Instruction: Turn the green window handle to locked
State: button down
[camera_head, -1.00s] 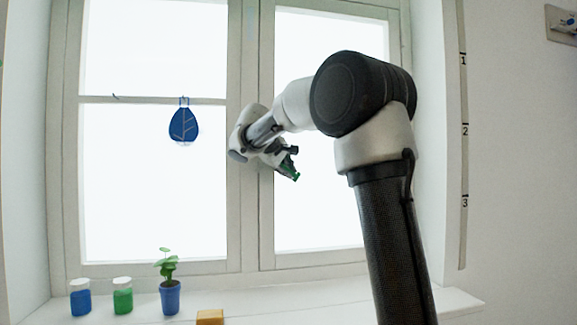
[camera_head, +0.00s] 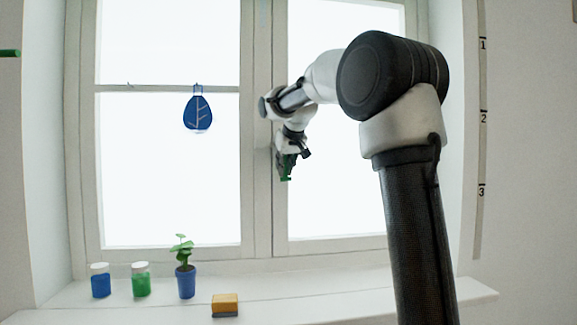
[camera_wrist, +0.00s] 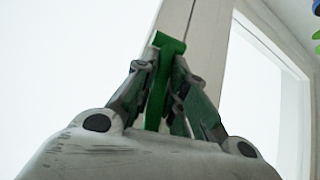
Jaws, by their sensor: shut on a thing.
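The green window handle (camera_wrist: 157,85) shows in the wrist view, running between my fingers, with its bent top end (camera_wrist: 168,42) against the pale window frame. My gripper (camera_wrist: 162,72) is shut on it, one finger on each side. In the head view my gripper (camera_head: 288,158) hangs beside the window's middle post, and a green end of the handle (camera_head: 286,176) shows below the fingers, pointing nearly straight down. The rest of the handle and its pivot are hidden by my gripper there.
The window's middle post (camera_head: 257,150) stands behind my arm. On the sill (camera_head: 330,300) stand a blue jar (camera_head: 101,284), a green jar (camera_head: 140,284), a potted plant (camera_head: 186,282) and a yellow sponge (camera_head: 225,301).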

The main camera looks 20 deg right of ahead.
jog(key=shift+a+y, duration=0.25)
jog(key=shift+y, duration=0.15)
jog(key=shift+w, duration=0.1)
jog(key=c, duration=1.5)
grip_release()
jog(key=shift+a, duration=0.1)
jog(key=shift+o, duration=0.2)
jog(key=v, duration=1.2)
jog(key=shift+f, duration=0.15)
